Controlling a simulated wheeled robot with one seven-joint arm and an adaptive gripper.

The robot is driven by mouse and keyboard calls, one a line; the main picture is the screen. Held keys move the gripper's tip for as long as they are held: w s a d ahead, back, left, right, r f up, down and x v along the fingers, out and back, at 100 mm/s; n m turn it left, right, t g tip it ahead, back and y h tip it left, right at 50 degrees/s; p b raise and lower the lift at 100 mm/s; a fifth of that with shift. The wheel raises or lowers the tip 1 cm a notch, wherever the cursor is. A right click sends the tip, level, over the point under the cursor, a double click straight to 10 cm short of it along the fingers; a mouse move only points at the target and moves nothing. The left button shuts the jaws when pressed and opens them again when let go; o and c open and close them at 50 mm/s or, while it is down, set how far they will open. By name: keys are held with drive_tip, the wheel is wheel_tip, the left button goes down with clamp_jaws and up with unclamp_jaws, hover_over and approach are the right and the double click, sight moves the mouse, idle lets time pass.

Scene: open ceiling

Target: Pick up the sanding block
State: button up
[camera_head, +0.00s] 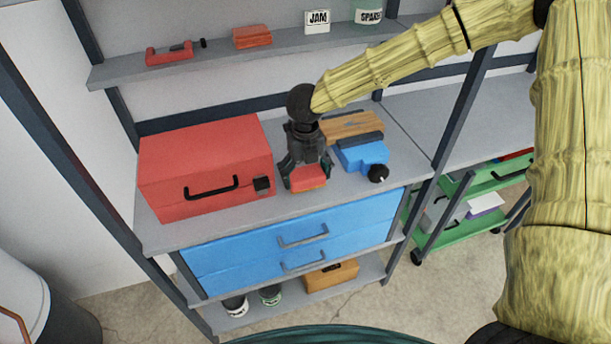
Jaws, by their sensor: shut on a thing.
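My gripper (305,173) points down over the grey workbench, between the red toolbox and the blue vise. It is shut on a red-orange block with a dark upper part, which looks like the sanding block (309,179). The fingers stand on both sides of the block and hide part of it. The block is at or just above the bench top; I cannot tell whether it touches.
A blue vise (362,154) and a wooden piece (352,125) are on the right. An upper shelf (215,64) holds a red-orange block (252,37) and jars.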

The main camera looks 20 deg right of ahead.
drive_tip(key=s+a+r+b, duration=0.1)
drive_tip(key=s+a+b, duration=0.2)
drive_tip(key=s, duration=1)
drive_tip(key=shift+s+a+r, duration=0.2)
drive_tip(key=shift+a, duration=0.2)
drive_tip(key=o, duration=0.6)
drive_tip(key=c, duration=0.4)
